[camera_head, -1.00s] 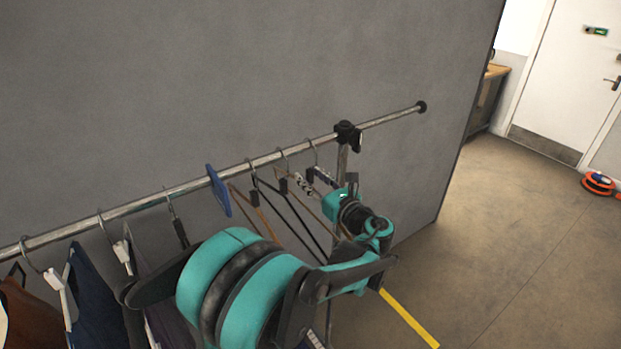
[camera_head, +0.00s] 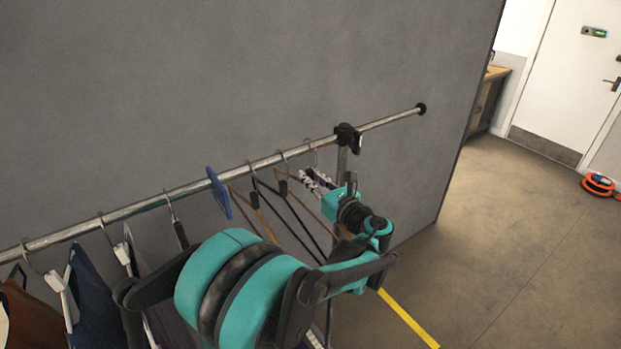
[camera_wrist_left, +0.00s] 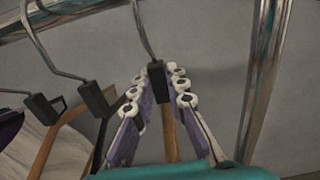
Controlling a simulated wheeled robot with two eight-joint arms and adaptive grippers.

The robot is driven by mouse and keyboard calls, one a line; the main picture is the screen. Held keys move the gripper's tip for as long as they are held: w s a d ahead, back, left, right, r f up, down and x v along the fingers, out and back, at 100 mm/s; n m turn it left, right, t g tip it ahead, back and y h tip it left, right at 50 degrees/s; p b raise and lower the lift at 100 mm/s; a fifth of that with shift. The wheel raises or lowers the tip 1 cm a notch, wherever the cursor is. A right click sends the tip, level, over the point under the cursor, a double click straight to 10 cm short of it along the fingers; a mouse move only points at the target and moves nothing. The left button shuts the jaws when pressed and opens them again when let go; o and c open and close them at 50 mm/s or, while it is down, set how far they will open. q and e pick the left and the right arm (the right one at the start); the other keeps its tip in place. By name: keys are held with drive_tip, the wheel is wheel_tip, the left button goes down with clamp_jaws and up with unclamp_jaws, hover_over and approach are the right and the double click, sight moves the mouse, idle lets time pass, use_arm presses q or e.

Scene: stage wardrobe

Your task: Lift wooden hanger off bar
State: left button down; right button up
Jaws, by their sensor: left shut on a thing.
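The wooden hanger (camera_wrist_left: 171,130) has a brown body, a black collar and a metal hook, and hangs beside the rack's upright. In the left wrist view, the purple fingers with white rings (camera_wrist_left: 160,92) stand on both sides of the hanger's neck. Its hook still meets the metal bar (camera_head: 230,171) in the head view; the top of the hook is cut off in the wrist view. The hanger's lower part is hidden by my arm. My right gripper is not in view.
Other hangers (camera_head: 292,208) hang close on the left, with a blue size divider (camera_head: 219,193) on the bar. Clothes (camera_head: 95,290) hang further left. The rack's upright and black clamp (camera_head: 345,136) are close on the right. A grey wall stands behind; open floor lies right.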

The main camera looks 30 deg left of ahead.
use_arm(q)
drive_tip(key=shift+r+p, duration=0.9)
drive_tip(key=shift+r, duration=0.5)
drive_tip(key=shift+v, duration=4)
